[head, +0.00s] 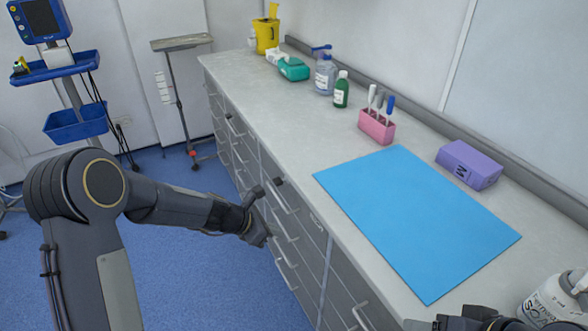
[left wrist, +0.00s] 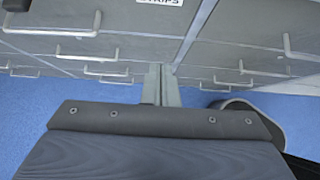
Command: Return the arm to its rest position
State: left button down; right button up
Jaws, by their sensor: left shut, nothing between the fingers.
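My left arm comes in from the left in the head view. Its gripper (head: 266,238) is beside the grey drawer fronts, below the counter's edge. In the left wrist view the two fingers of the left gripper (left wrist: 160,72) are together with nothing between them, and drawer fronts with handles lie beyond. I cannot tell whether it touches a drawer. Part of my right arm (head: 475,320) shows at the bottom right of the head view, over the counter; its fingertips cannot be made out.
The counter (head: 260,100) holds a blue mat (head: 415,220), a purple box (head: 469,165), a pink holder (head: 377,126), bottles (head: 341,90) and a yellow bin (head: 267,35). Drawer handles (head: 283,200) stick out near my left gripper. A monitor stand (head: 72,95) and a small table (head: 181,42) stand on open blue floor.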

pick_arm(q)
jog(key=s+a+r+m, duration=0.3)
jog(key=s+r+m, duration=0.3)
jog(key=s+r, duration=0.15)
jog(key=s+a+r+m, duration=0.3)
jog(key=s+r+m, duration=0.3)
jog(key=r, duration=0.2)
jog(key=s+a+m+y, duration=0.2)
jog(key=s+m, duration=0.3)
jog(key=s, duration=0.3)
jog(key=s+a+m+t+y, duration=0.1)
jog(key=s+a+m+y, duration=0.1)
jog(key=s+m, duration=0.3)
jog(key=s+a, duration=0.1)
jog(key=s, duration=0.3)
jog(key=shift+s+a+f+m, duration=0.25)
jog(key=shift+a+f+m, duration=0.05)
